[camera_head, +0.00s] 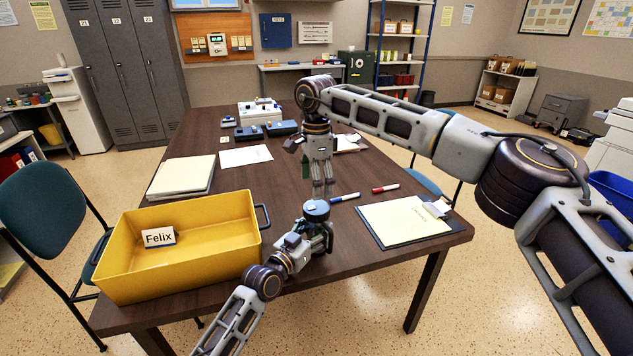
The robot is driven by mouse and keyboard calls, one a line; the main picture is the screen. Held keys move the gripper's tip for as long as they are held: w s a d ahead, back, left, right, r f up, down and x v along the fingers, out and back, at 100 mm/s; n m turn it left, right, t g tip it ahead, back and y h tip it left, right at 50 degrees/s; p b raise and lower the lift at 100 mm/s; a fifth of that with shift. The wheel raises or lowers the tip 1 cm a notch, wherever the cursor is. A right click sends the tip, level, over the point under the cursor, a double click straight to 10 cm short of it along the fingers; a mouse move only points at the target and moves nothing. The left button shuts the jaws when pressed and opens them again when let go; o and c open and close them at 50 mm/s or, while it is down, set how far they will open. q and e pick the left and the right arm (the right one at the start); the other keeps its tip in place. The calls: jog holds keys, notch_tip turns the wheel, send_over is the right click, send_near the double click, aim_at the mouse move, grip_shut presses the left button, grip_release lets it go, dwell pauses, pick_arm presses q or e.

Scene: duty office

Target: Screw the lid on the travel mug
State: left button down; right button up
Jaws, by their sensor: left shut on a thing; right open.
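The travel mug (328,232) stands upright near the table's front edge, right of the yellow tray. Its dark body is mostly hidden by my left gripper (318,241), which is shut around it from the front left. The blue-grey round lid (316,211) is on top of the mug; whether it sits tight on the thread cannot be told.
A yellow tray (190,245) with a "Felix" label stands at the front left. A blue marker (345,197), a red marker (386,188) and a clipboard (405,222) lie to the right. Papers (182,177) and desk devices (260,112) lie farther back.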

aim_at(317, 207)
jog(key=shift+f, duration=0.1)
jog(key=shift+f, duration=3.95)
jog(key=c, duration=1.1)
jog(key=shift+o, duration=0.2)
jog(key=shift+m, duration=0.3)
